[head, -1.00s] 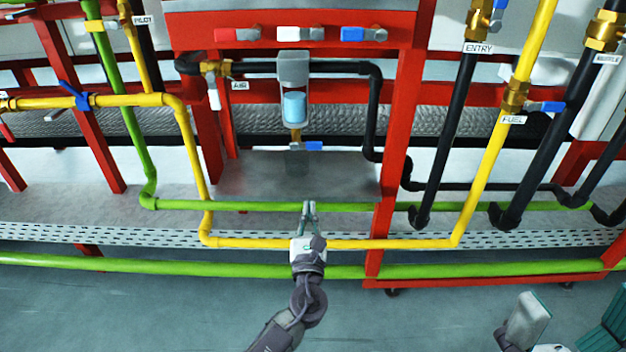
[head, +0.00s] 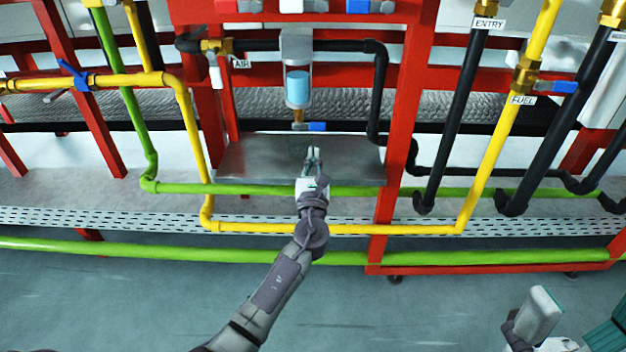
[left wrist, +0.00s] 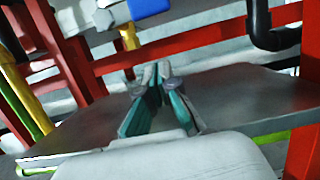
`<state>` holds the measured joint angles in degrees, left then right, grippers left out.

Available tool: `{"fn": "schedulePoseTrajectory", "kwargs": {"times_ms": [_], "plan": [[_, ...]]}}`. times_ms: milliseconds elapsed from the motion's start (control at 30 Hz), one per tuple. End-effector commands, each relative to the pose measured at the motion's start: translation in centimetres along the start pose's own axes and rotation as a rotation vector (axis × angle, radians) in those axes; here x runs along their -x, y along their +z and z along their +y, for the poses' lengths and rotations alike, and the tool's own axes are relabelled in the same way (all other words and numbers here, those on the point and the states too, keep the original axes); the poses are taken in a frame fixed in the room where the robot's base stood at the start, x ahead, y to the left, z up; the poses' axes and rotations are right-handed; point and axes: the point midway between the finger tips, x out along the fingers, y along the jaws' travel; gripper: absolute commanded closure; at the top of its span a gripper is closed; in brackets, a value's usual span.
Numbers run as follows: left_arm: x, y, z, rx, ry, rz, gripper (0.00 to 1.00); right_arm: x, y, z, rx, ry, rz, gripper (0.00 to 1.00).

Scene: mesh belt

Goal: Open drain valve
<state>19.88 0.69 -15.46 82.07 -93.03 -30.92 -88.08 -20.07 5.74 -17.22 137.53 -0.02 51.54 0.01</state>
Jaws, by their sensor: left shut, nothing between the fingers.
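The drain valve has a small blue lever (head: 317,127) on a brass body (head: 298,118), under a grey filter with a clear blue bowl (head: 297,88). In the left wrist view the blue lever (left wrist: 150,9) shows at the top, with the brass body (left wrist: 129,38) below and left of it. My left gripper (head: 313,150) is shut and empty, pointing up just below the lever and apart from it in the picture. In the left wrist view its fingertips (left wrist: 153,72) meet over the grey shelf. My right gripper (head: 520,328) shows only partly at the lower right.
A grey metal shelf (head: 250,165) lies behind my left gripper. Green (head: 250,188) and yellow (head: 265,228) pipes cross near my left arm. A red post (head: 392,190) and black pipe (head: 376,100) stand to the right.

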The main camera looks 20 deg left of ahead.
Motion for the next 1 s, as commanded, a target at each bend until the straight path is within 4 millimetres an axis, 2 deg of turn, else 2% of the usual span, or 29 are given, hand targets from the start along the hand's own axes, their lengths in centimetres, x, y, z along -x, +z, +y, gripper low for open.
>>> {"fn": "schedulePoseTrajectory", "kwargs": {"times_ms": [100, 300, 1000], "plan": [[-0.8, 2.0, -0.1, 0.006, 0.0, 0.0, 1.0, -0.5, 0.1, 0.0, 0.0, 0.0, -0.005, 0.12], [-1.2, 3.6, 0.0, 0.002, 0.0, 0.001, 1.0, -1.0, -0.2, 0.0, 0.0, 0.0, -0.001, 0.12], [-1.3, 4.0, -0.2, 0.046, 0.012, 0.001, 1.0, -0.9, -0.2, 0.0, 0.0, 0.0, 0.002, 0.12]]}}
